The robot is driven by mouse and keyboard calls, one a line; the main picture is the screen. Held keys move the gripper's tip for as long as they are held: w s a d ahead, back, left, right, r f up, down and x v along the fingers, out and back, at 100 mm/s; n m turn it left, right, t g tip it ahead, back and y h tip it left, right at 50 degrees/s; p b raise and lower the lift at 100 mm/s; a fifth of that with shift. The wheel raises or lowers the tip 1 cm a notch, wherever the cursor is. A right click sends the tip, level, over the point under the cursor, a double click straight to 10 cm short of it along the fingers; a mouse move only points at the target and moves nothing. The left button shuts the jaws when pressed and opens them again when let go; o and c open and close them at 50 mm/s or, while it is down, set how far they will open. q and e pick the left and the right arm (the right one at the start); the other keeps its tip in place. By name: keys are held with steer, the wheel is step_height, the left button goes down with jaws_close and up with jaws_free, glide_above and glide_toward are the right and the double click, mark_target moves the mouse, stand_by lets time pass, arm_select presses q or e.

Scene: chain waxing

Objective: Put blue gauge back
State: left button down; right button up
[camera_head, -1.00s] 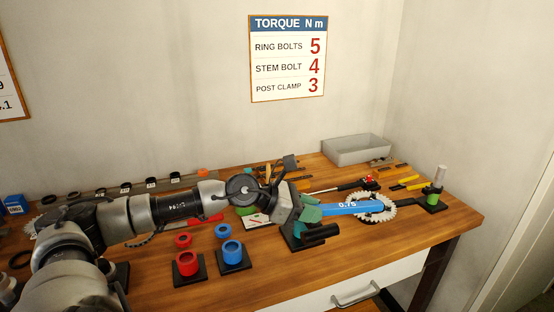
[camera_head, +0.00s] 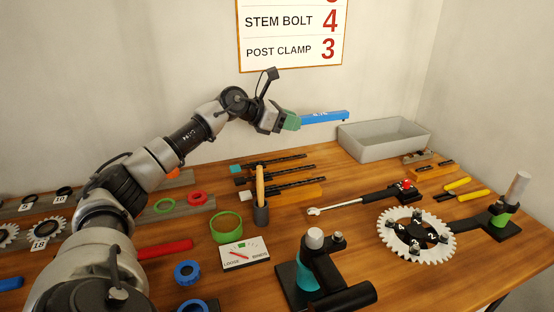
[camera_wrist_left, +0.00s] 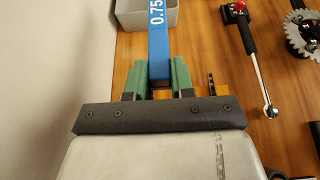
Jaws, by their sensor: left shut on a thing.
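The blue gauge (camera_head: 325,117) is a flat blue bar, held out to the right above the back of the bench. In the left wrist view the gauge (camera_wrist_left: 158,40) carries the number 0.75 and sits between the green fingers. My left gripper (camera_head: 293,121) is shut on its near end, and it also shows in the left wrist view (camera_wrist_left: 158,82). The gauge's far end is near the grey bin (camera_head: 385,141), raised above the bench. My right gripper is not in view.
Several dark chain strips (camera_head: 285,181) lie on the bench below the gripper.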

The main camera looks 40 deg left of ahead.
arm_select(q)
steer(key=s, duration=0.1)
steer(key=b, duration=0.3)
glide_above(247, 165)
steer(key=w+d, duration=0.1)
steer(key=w, duration=0.1)
steer(key=f, duration=0.5)
steer(key=shift+s+d+f, duration=0.1)
steer(key=shift+s+f, duration=0.15)
steer(key=shift+f, duration=0.05)
steer(key=shift+s+p, duration=0.15)
steer(key=shift+p, duration=0.5)
steer(key=shift+s+a+f+p, duration=0.25)
steer(key=shift+s+a+p, duration=0.15)
steer(key=shift+a, duration=0.1)
steer(key=shift+s+a+f, duration=0.1)
steer(key=shift+s+a, duration=0.05)
steer(key=shift+f+p, duration=0.4)
steer(key=shift+f, duration=1.45)
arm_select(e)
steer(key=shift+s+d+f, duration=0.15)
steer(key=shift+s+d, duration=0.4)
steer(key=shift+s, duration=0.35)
arm_select(q)
steer(key=shift+f, duration=0.1)
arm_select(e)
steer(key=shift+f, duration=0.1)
